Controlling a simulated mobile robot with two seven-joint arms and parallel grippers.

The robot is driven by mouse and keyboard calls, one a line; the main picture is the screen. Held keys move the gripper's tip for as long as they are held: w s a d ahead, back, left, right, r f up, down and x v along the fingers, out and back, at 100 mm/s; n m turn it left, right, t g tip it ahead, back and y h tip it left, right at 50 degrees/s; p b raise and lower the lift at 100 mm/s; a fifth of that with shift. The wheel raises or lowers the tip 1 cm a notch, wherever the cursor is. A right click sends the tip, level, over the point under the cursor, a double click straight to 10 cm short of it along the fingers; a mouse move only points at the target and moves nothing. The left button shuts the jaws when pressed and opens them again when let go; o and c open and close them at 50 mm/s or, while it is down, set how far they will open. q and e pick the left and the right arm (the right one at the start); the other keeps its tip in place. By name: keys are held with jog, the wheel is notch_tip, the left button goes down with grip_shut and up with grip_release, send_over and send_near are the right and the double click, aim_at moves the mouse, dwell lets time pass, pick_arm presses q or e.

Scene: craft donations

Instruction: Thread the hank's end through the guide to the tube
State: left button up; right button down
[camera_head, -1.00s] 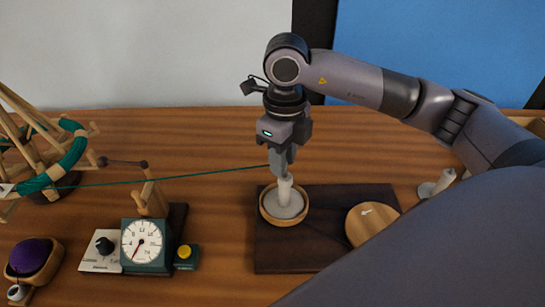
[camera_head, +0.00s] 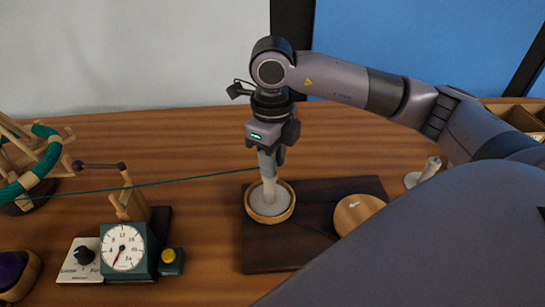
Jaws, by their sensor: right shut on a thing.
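The green hank (camera_head: 47,160) hangs on a wooden frame at the far left. Its thin green strand (camera_head: 190,180) runs right, past the wooden guide (camera_head: 123,200), up to my right gripper. I cannot tell whether it passes through the guide's eye or only beside it. My right gripper (camera_head: 268,172) points down, shut on the strand's end, at the top of the pale upright tube (camera_head: 269,194). The fingertips overlap the tube's top, so contact is unclear. My left gripper is not in view.
The dish and a round wooden lid (camera_head: 358,212) rest on a dark board (camera_head: 270,258). A dial box (camera_head: 123,252), a knob panel (camera_head: 80,262) and a yellow button (camera_head: 168,256) stand front left. A pale fitting (camera_head: 424,172) is at right. The table behind the strand is clear.

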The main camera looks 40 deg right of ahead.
jog(key=c, duration=0.8)
grip_release()
jog(key=shift+r, duration=0.1)
notch_tip(320, 180, up, 7)
jog(key=shift+f, duration=0.1)
jog(key=shift+s, duration=0.1)
